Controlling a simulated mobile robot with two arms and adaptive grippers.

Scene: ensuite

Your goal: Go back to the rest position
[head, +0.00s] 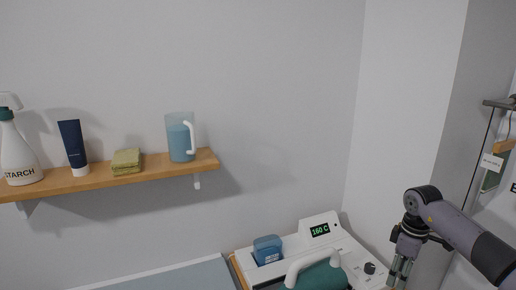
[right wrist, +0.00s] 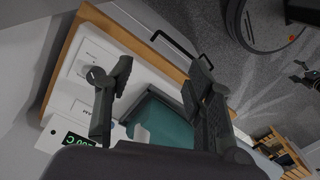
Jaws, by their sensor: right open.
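My right gripper (head: 400,268) is at the lower right of the head view, beside the right end of a white appliance (head: 352,262) with a lit display and a knob. In the right wrist view the same gripper (right wrist: 160,85) has its two fingers spread apart with nothing between them. The appliance (right wrist: 84,75) and a teal item (right wrist: 165,117) show beyond the fingers. My left gripper is not in the head view.
A wooden shelf (head: 105,180) holds a starch spray bottle (head: 17,150), a dark blue tube (head: 74,148), folded green cloth (head: 127,161) and a blue jug (head: 180,138). Grey floor (right wrist: 215,40) shows beyond the wooden edge.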

